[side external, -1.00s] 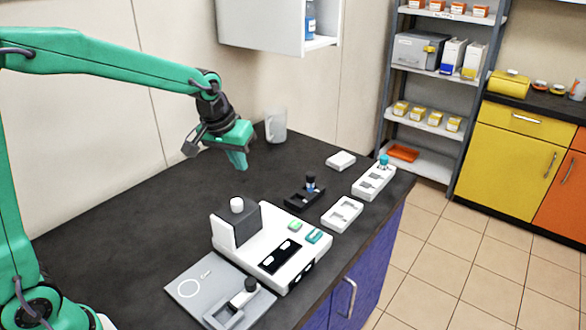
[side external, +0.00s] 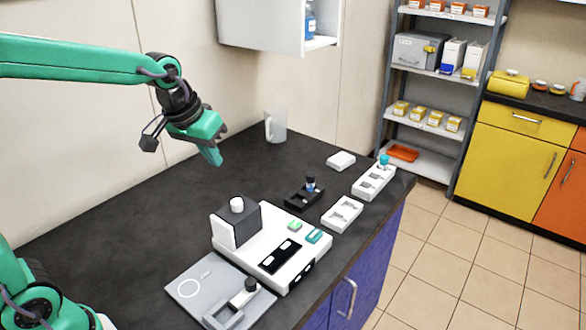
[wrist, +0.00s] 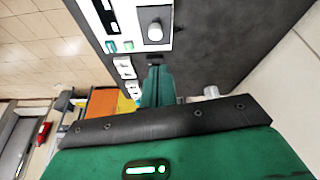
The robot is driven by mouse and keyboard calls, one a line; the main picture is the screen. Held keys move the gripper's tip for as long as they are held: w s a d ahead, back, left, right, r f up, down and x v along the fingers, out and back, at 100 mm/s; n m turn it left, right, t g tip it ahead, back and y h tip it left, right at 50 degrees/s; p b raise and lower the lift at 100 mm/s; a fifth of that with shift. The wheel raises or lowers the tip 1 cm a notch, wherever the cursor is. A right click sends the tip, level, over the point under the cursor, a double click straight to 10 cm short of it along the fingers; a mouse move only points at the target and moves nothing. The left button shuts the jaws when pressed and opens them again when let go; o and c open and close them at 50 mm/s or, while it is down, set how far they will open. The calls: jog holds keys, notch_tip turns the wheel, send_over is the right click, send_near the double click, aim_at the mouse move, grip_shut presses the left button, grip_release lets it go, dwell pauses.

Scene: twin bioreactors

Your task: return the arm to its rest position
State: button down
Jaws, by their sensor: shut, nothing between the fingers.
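My gripper (side external: 213,157) is shut and empty, held in the air above the dark bench (side external: 130,215), left of the white mug (side external: 276,126). Its green fingers also show in the wrist view (wrist: 156,84), pointing away from the camera. The twin bioreactor unit (side external: 300,247), a white box with a grey block and a white-capped vessel, stands on the bench below and to the right of my gripper. It is apart from my gripper. The unit also shows at the top of the wrist view (wrist: 127,28).
A grey plate (side external: 190,290) with a dark-capped holder lies in front of the unit. A black holder (side external: 304,195), white trays (side external: 343,214) (side external: 374,181) and a small white block (side external: 341,160) sit toward the right edge. The bench's left part is clear. A white cabinet (side external: 265,25) hangs above.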

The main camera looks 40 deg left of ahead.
jog(key=s+m+t, duration=0.1)
jog(key=s+m, duration=0.1)
jog(key=s, duration=1.3)
jog(key=shift+s+f, duration=0.15)
jog(key=shift+s, duration=0.15)
